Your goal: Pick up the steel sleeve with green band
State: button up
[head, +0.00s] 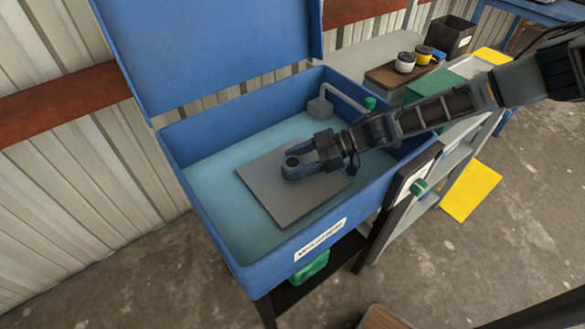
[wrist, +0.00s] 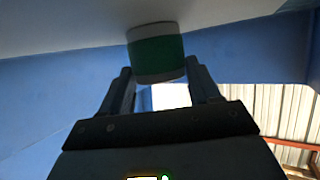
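The steel sleeve with green band (wrist: 155,55) shows at the top of the wrist view, with a wide dark green band and a pale rim. It sits against a pale surface and between the fingertips of my gripper (wrist: 158,72). Both fingers lie close along its sides; I cannot tell whether they touch or press it. In the head view my gripper (head: 296,164) is low over a grey plate (head: 282,200) inside the blue washer basin (head: 186,190).
The basin's raised blue lid (head: 215,45) stands at the back. A spout (head: 345,98) rises at the basin's far right corner. A bench to the right holds a brown board (head: 385,76) with small jars and a dark bin (head: 452,36). The basin's left floor is clear.

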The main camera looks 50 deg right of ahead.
jog(key=c, duration=0.9)
